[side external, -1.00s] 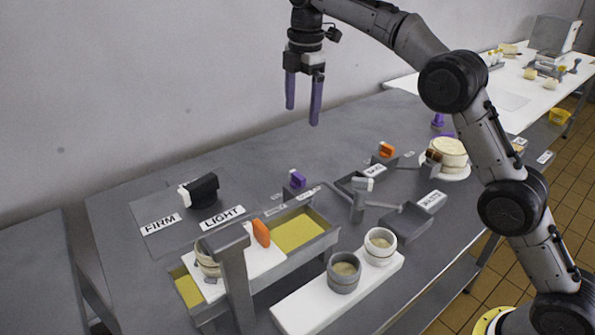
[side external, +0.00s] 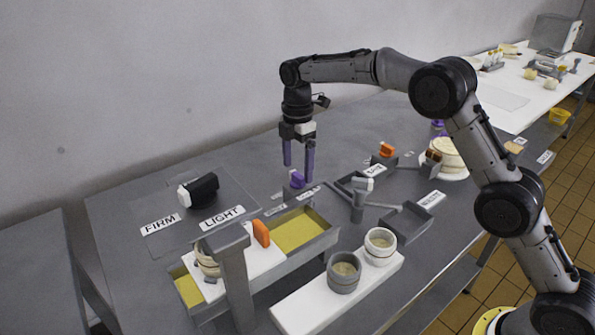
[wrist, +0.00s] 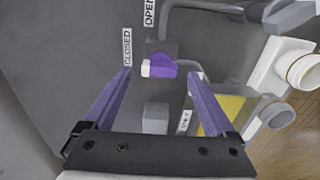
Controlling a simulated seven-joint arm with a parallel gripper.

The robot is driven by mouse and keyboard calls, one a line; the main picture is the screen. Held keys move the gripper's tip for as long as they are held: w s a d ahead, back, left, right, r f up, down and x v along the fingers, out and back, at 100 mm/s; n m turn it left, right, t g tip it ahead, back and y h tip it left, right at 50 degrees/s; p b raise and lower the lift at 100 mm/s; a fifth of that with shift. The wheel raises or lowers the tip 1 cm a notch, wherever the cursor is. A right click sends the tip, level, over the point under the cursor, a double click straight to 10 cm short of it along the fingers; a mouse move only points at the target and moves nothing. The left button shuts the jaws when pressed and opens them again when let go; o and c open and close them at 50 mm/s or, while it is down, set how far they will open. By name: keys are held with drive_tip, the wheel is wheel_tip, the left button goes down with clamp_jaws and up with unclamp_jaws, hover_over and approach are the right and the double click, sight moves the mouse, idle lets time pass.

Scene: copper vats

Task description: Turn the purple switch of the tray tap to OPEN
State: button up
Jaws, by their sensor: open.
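The purple switch (side external: 297,180) stands on a small grey block behind the yellow-floored tray (side external: 329,238). In the wrist view the purple switch (wrist: 164,68) has a white end pointing left, on the side of the CLOSED label (wrist: 127,47). The OPEN label (wrist: 150,13) lies farther up in that view. My gripper (side external: 298,171) is open and points down just over the switch. In the wrist view the switch lies between the two purple fingertips of my gripper (wrist: 160,74), with a gap on either side. I cannot tell the exact height of the tips.
A black-and-white knob (side external: 198,189) with FIRM and LIGHT labels stands to the left. An orange switch (side external: 387,150) and a grey tap post (side external: 358,205) stand to the right. An orange piece (side external: 261,233) rises at the tray. Two cups (side external: 343,273) stand in front.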

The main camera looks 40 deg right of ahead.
drive_tip(key=shift+f, duration=1.15)
drive_tip(key=c, duration=1.4)
